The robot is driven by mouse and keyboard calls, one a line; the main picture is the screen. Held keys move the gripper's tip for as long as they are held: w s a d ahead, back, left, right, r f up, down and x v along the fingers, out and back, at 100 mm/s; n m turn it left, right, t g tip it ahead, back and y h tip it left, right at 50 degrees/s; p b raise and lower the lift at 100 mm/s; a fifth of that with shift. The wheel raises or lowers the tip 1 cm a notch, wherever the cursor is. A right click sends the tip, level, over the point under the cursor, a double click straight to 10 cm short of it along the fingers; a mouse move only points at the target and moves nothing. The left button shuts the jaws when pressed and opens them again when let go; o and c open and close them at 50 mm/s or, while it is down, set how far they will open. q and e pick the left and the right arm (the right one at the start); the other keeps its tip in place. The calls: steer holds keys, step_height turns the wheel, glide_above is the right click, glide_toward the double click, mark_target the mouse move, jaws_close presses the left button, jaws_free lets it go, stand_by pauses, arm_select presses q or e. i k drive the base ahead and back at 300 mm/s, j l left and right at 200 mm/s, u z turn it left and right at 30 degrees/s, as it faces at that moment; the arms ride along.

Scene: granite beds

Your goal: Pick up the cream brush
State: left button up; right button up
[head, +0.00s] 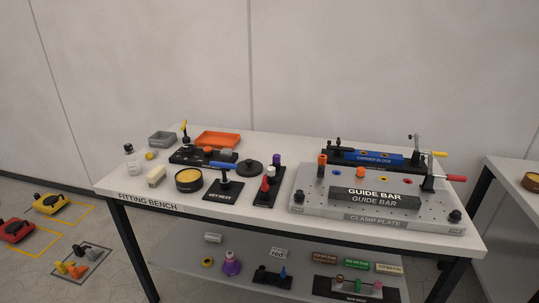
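A small cream block-shaped item (156,177) lies on the front left of the fitting bench (147,202); it looks like the cream brush, though its bristles cannot be made out at this size. It stands apart from the round dark tin with the yellow top (189,180) on its right. Neither of my grippers shows in the head view.
A grey tray (162,139) and an orange tray (217,139) stand behind. A white piece (133,168) is left of the cream item. The clamp plate (375,219) with the guide bar (374,198) fills the bench's right side. A lower shelf holds several small parts.

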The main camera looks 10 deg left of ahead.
mark_target(156, 177)
steer(key=i+j, duration=0.2)
steer(key=j, duration=0.15)
steer(key=i+j, duration=0.2)
steer(key=j, duration=0.15)
steer(key=i+j, duration=0.2)
steer(key=j, duration=0.2)
steer(key=i+j+z, duration=0.1)
steer(key=j, duration=0.25)
steer(key=i, duration=0.1)
